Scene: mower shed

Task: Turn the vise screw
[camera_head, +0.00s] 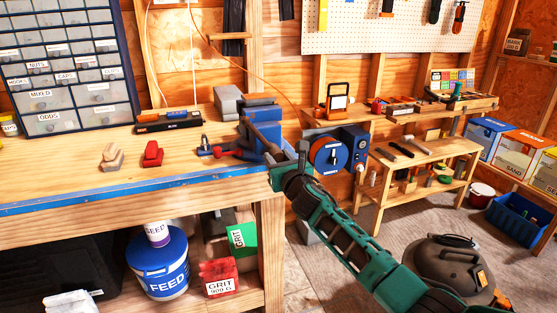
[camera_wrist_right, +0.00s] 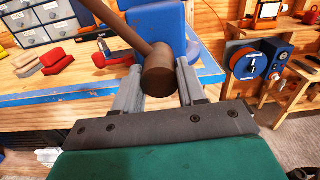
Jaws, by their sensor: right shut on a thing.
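The blue vise (camera_head: 262,114) is mounted at the right end of the workbench, its jaws pointing up and back. Its brown screw handle bar (camera_head: 264,138) slants down toward the right. In the right wrist view the bar runs from upper left into a brown round screw end (camera_wrist_right: 158,70). My right gripper (camera_head: 288,158) reaches in from the lower right. In the right wrist view its two grey fingers (camera_wrist_right: 160,82) stand on either side of the round end, shut on it. The contact is partly hidden in the head view. My left gripper is not in view.
The bench's blue front edge (camera_head: 130,191) lies left of my arm. A red block (camera_head: 153,154), a tan block (camera_head: 113,157) and a black level (camera_head: 169,122) lie on the bench. A blue-and-orange reel unit (camera_head: 330,155) stands close to the right. A dark round machine (camera_head: 450,268) sits on the floor.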

